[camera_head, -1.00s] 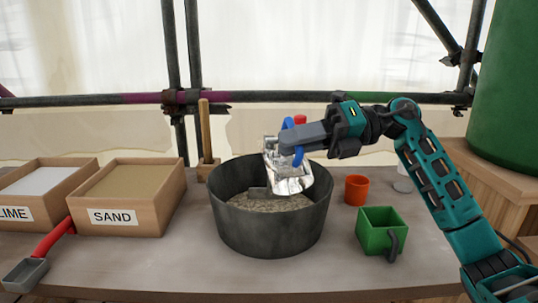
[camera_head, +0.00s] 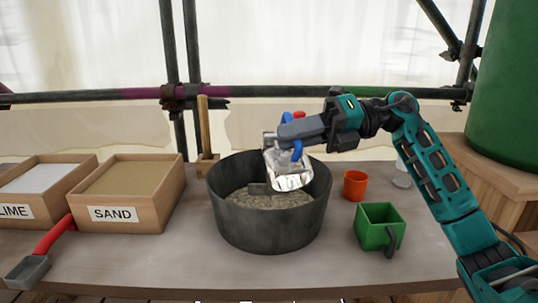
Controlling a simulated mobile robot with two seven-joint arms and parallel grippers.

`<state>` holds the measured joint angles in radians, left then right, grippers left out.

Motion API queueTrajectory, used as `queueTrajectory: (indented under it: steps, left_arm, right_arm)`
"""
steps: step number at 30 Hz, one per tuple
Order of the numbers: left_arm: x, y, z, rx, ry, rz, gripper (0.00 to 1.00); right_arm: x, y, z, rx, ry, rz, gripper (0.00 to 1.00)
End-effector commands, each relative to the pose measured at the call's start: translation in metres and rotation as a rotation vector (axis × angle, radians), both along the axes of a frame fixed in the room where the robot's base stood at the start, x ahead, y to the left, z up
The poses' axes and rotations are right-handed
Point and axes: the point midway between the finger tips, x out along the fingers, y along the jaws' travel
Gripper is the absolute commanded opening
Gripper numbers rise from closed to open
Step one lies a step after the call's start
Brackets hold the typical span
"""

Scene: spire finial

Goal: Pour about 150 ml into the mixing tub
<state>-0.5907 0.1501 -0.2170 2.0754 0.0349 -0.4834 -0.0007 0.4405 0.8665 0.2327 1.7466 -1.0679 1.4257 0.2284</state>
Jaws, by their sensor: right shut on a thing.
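The mixing tub (camera_head: 268,228) is a dark grey round tub on the table, with grey-brown grainy material (camera_head: 270,200) inside. My right gripper (camera_head: 291,138) is shut on the blue handle (camera_head: 297,149) of a shiny metal jug (camera_head: 288,179). The gripper holds the jug tilted over the tub's back half, its lower part between the rim walls. I cannot make out a stream of liquid or the level in the jug. My left gripper is not in view.
An orange cup (camera_head: 355,186) and a green square scoop (camera_head: 379,228) stand right of the tub. The sand box (camera_head: 125,215) and lime box (camera_head: 28,212) stand left. A wooden handle (camera_head: 203,125) rises behind the tub.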

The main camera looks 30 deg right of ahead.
Motion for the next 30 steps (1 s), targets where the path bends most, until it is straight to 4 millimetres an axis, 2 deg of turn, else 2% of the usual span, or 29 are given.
queueTrajectory:
  steps: [30]
  left_arm:
    - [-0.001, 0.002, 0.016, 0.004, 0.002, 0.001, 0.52]
  right_arm:
    - [-0.001, -0.002, 0.011, 0.022, 0.070, -0.003, 0.00]
